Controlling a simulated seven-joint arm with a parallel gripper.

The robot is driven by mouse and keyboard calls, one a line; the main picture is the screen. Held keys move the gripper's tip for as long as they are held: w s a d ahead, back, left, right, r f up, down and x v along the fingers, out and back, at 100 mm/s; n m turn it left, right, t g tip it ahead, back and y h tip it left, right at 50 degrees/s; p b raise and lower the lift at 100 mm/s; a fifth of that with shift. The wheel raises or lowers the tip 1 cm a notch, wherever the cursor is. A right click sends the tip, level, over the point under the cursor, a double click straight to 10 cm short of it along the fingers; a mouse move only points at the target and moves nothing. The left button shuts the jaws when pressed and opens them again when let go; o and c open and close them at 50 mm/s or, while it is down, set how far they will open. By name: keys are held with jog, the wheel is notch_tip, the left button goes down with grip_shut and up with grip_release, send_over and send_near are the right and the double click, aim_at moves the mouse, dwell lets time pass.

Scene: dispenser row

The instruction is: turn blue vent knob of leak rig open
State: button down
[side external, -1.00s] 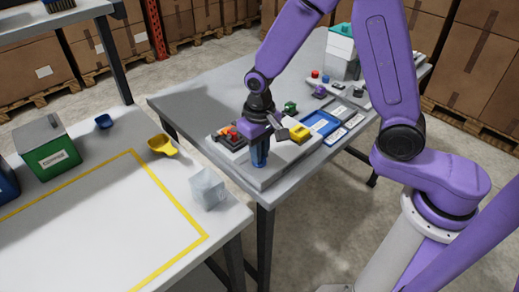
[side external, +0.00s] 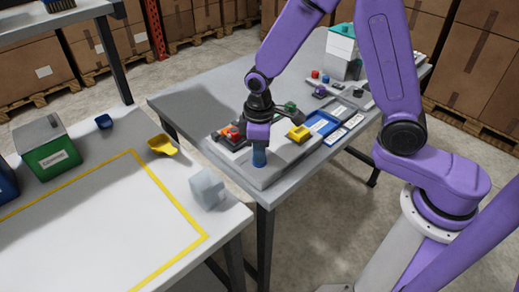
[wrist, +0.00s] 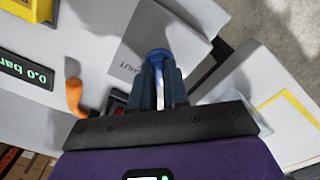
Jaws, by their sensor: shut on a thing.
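The leak rig (side external: 284,157) is a low light-grey block at the near corner of the grey table. Its blue vent knob (wrist: 158,54) shows beyond my fingertips in the wrist view, with partly hidden lettering beside it. My gripper (side external: 259,157) points down at the rig's front end. In the wrist view my gripper (wrist: 160,72) has its blue fingers shut on the knob. The fingers hide much of the knob, so I cannot tell its exact angle.
A display (wrist: 26,70) reads 0.0 bar, and an orange lever (wrist: 73,94) stands near my gripper. A yellow block (side external: 299,133) and a blue tray (side external: 325,123) lie to the right. A translucent grey container (side external: 207,189) stands on the white table.

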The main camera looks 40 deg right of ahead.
jog(key=shift+n, duration=0.3)
jog(key=c, duration=1.1)
grip_release()
jog(key=shift+r, duration=0.15)
notch_tip(320, 180, up, 17)
jog(key=shift+r, duration=0.15)
jog(key=s+d+f+n, duration=0.1)
jog(key=s+d+f, duration=0.1)
jog(key=s, duration=0.5)
jog(key=s+d+f+n, duration=0.1)
jog(key=s+d, duration=0.3)
jog(key=s, duration=0.4)
jog(key=s+d+f+n, duration=0.1)
jog(key=s+d+f, duration=0.2)
jog(key=s, duration=0.5)
jog(key=shift+d+f, duration=0.1)
jog(key=shift+f, duration=0.15)
